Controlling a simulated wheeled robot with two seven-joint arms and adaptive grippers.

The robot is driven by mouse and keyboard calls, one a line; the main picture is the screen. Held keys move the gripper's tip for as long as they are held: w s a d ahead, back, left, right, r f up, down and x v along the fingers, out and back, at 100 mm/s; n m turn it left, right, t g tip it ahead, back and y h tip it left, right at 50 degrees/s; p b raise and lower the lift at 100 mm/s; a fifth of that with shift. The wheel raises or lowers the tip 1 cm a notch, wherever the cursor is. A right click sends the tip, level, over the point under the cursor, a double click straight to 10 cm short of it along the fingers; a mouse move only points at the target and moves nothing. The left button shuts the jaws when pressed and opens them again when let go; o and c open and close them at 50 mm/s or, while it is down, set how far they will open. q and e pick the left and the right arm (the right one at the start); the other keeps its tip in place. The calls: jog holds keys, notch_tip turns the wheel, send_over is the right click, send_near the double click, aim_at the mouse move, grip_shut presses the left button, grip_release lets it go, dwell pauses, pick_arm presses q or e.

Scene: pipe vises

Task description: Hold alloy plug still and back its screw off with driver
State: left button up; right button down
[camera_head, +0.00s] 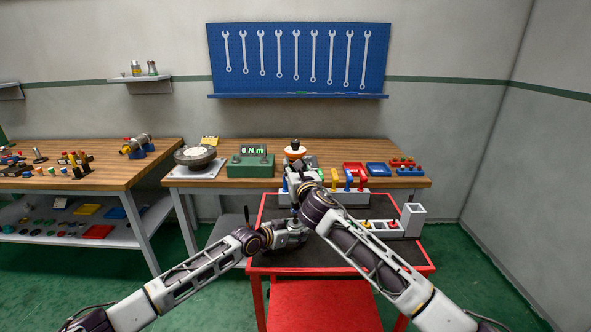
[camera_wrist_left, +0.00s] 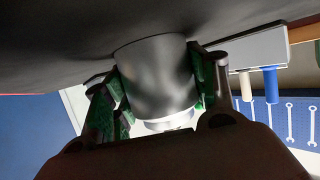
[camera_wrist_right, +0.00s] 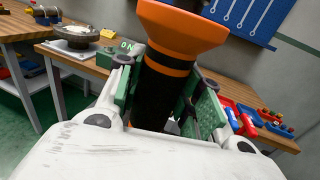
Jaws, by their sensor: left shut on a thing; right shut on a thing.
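The alloy plug (camera_wrist_left: 155,75) is a thick grey metal cylinder in the left wrist view, with a brighter ring (camera_wrist_left: 165,124) at its lower end in the picture. My left gripper (camera_wrist_left: 158,88) is shut around its sides with green pads. In the head view my left gripper (camera_head: 298,229) is low over the red cart, and the arms hide the plug. The driver (camera_wrist_right: 168,75) has a black shaft and a flared orange collar. My right gripper (camera_wrist_right: 162,98) is shut on its black part. The driver's orange and black top (camera_head: 294,149) shows above my right wrist. The screw and driver tip are hidden.
The red cart (camera_head: 428,268) has a dark top and carries a white rack (camera_head: 412,221) at right. Behind it, the wooden bench (camera_head: 232,181) holds a green torque display (camera_head: 250,161) and red and blue trays (camera_head: 377,169). My arms cross closely over the cart.

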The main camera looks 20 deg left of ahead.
aim_at(295, 158)
pick_arm(q)
jog(key=shift+c, duration=0.2)
pick_arm(e)
jog(key=shift+f, duration=0.95)
dwell(2.0)
jog(key=shift+r, duration=0.2)
pick_arm(q)
jog(key=shift+o, duration=0.2)
pick_arm(e)
jog(key=shift+r, duration=2.6)
pick_arm(q)
jog(key=o, duration=1.4)
jog(key=shift+c, duration=0.2)
jog(key=shift+s, duration=0.1)
jog(key=shift+v, duration=5.85)
